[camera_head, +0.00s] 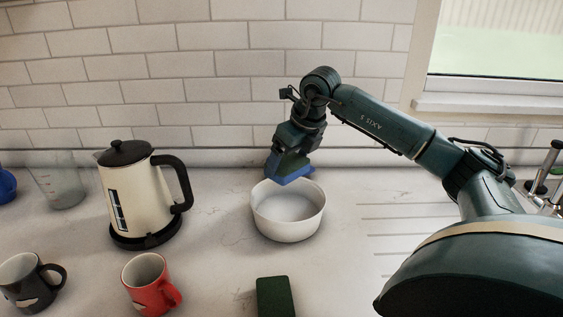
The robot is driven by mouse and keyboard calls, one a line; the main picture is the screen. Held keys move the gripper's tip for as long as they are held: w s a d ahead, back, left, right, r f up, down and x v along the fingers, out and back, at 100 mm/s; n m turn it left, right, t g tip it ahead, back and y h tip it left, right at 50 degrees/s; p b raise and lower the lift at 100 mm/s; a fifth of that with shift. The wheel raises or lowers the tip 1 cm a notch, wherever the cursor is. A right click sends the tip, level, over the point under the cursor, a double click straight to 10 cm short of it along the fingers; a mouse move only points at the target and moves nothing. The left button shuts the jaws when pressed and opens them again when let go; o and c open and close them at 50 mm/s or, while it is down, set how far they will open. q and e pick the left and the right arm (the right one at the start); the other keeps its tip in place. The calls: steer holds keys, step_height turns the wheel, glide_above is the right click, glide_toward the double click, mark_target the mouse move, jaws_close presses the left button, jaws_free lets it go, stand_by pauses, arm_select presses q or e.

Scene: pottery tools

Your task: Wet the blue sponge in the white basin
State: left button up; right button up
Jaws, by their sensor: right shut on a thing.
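The white basin (287,222) stands on the counter near the middle of the picture, with a pale inside. My right gripper (290,168) points down above the basin's back rim. It is shut on the blue sponge (294,179), whose lower edge shows below the fingers. The sponge is tilted and overlaps the far side of the basin in the picture; I cannot tell whether it touches the rim. The gripper hides most of the sponge. My left gripper is not in view.
A cream kettle (138,193) stands left of the basin, with a glass measuring jug (60,183) behind it. A red mug (146,285) and a dark mug (24,283) stand at the front left. A dark green block (275,297) lies in front of the basin. A tiled wall (200,90) closes the back.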

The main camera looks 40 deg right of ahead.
step_height(320, 180, down, 9)
steer(key=b, duration=0.7)
steer(key=shift+s, duration=0.15)
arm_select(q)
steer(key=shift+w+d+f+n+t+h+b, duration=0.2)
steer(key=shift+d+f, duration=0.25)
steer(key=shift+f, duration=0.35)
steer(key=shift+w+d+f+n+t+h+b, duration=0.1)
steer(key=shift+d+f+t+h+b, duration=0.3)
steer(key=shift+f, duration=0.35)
arm_select(e)
steer(key=shift+f, duration=0.9)
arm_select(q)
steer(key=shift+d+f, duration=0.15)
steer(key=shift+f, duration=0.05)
arm_select(e)
steer(key=shift+f, duration=0.15)
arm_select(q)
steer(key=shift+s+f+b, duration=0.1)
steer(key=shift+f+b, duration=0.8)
arm_select(e)
steer(key=shift+f, duration=1.15)
steer(key=shift+f, duration=0.1)
